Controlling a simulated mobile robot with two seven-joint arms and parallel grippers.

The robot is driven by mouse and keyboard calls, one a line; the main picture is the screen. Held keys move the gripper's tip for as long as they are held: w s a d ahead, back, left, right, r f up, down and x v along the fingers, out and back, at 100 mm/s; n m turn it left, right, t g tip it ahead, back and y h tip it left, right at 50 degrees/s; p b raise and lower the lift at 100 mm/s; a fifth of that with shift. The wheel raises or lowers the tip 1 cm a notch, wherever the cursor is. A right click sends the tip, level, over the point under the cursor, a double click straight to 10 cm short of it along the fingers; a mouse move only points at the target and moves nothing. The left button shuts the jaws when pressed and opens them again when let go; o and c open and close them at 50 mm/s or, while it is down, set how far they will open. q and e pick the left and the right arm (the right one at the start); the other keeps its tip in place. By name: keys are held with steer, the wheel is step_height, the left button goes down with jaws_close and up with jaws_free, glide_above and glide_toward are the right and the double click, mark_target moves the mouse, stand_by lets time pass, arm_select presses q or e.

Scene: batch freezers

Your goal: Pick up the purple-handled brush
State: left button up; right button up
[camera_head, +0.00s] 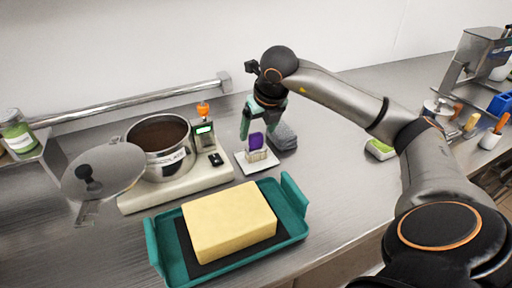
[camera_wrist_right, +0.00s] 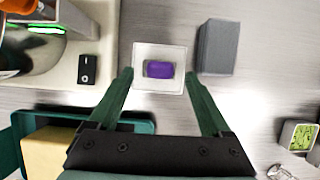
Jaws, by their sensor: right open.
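The purple-handled brush (camera_head: 256,142) stands on a small white square tray (camera_head: 243,168), with its purple handle up and pale bristles down. In the right wrist view the purple handle (camera_wrist_right: 159,69) is seen from above, near the middle of the white tray (camera_wrist_right: 145,52). My right gripper (camera_head: 262,122) is open and above the brush, pointing down. In the right wrist view its green fingers (camera_wrist_right: 158,88) are spread to either side, with the handle beyond the tips, between them and untouched. My left gripper is not in view.
A grey block (camera_head: 285,137) stands close right of the tray. A steel pot (camera_head: 165,165) sits on a cream scale (camera_head: 185,188) to the left. A teal tray (camera_head: 290,227) with a yellow block (camera_head: 230,222) lies in front. The counter to the right is largely clear.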

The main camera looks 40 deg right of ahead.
mark_target(256, 134)
steer(key=x, duration=0.3)
steer(key=shift+w+f, duration=0.1)
steer(key=shift+w, duration=0.1)
steer(key=shift+c, duration=0.2)
jaws_close()
stand_by(0.3)
